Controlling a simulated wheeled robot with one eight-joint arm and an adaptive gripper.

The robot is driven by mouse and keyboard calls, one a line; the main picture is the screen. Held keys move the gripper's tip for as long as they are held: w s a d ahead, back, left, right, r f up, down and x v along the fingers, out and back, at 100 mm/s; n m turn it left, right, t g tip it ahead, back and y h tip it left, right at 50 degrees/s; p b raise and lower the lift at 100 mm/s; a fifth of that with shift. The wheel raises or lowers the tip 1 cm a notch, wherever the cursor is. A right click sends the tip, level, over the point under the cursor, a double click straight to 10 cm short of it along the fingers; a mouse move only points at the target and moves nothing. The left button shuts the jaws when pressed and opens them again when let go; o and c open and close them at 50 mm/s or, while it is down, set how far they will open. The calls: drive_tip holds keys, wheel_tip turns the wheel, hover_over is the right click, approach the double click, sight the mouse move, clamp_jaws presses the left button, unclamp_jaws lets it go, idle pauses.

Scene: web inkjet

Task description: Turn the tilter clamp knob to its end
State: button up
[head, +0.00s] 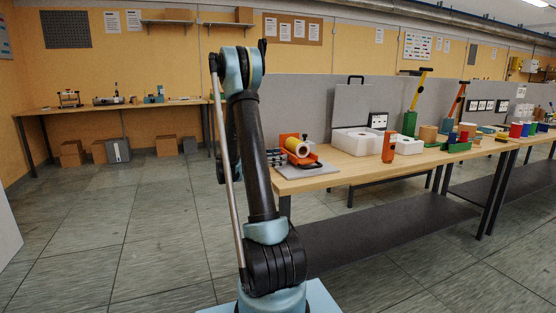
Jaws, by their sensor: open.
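No tilter clamp knob can be made out for certain. An orange device (308,161) with a yellow roll (297,147) sits on a grey plate (318,171) at the near left corner of the wooden bench (350,169). Small dark parts (275,157) show at its left; they are too small to tell apart. My arm rises in the middle of the head view, left of this device. My gripper is not visible; the far part of the arm is hidden behind the upright link.
On the bench stand a white box (350,141), an orange bottle (389,146) and a green-footed stand with a yellow handle (411,121). A grey partition (300,100) runs behind. A far bench (120,105) lines the left wall. The floor at left is clear.

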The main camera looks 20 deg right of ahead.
drive_tip(key=shift+d, duration=0.3)
drive_tip(key=shift+c, duration=0.6)
drive_tip(key=c, duration=1)
drive_tip(key=shift+o, duration=0.2)
drive_tip(key=shift+m, duration=1.6)
drive_tip(key=o, duration=1.1)
